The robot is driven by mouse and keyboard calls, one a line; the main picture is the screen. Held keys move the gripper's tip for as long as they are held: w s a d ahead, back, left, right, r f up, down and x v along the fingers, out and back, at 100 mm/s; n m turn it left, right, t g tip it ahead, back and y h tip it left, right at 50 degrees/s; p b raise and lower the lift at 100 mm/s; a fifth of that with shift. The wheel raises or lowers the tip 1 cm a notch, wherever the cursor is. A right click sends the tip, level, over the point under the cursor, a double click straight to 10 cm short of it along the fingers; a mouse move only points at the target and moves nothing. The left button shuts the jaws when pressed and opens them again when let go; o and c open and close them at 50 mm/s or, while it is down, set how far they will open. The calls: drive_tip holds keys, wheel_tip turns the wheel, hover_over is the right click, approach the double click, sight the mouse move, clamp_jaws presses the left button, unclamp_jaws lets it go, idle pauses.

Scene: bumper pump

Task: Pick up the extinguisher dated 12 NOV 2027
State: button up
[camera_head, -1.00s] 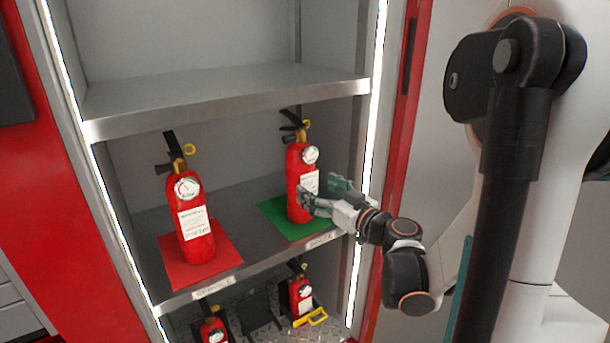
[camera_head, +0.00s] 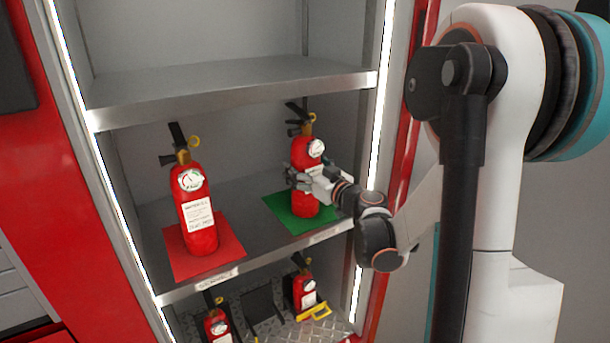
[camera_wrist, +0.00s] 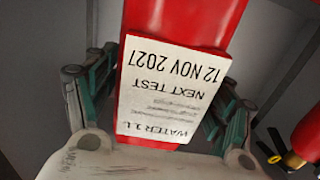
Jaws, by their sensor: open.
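The extinguisher dated 12 NOV 2027 (camera_head: 304,165) is red and stands upright on a green mat (camera_head: 279,212) on the middle shelf. In the wrist view its label (camera_wrist: 170,88) appears upside down and reads "12 NOV 2027", "NEXT TEST" and "WATER". My gripper (camera_head: 300,180) is at this extinguisher's mid-height in the head view. In the wrist view my gripper (camera_wrist: 160,95) is open, with one finger on each side of the red body. I cannot tell whether the fingers touch it.
Another red extinguisher (camera_head: 195,215) stands upright on a red mat (camera_head: 180,262) to the left on the same shelf. Below are two more extinguishers (camera_head: 305,290) (camera_head: 217,328) on a metal floor. The upper shelf (camera_head: 230,90) is empty. Cabinet side walls close in the bay.

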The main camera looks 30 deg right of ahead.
drive_tip(key=w, duration=0.3)
drive_tip(key=shift+w+a, duration=0.2)
drive_tip(key=shift+w, duration=0.2)
drive_tip(key=shift+f, duration=0.1)
clamp_jaws()
idle(0.3)
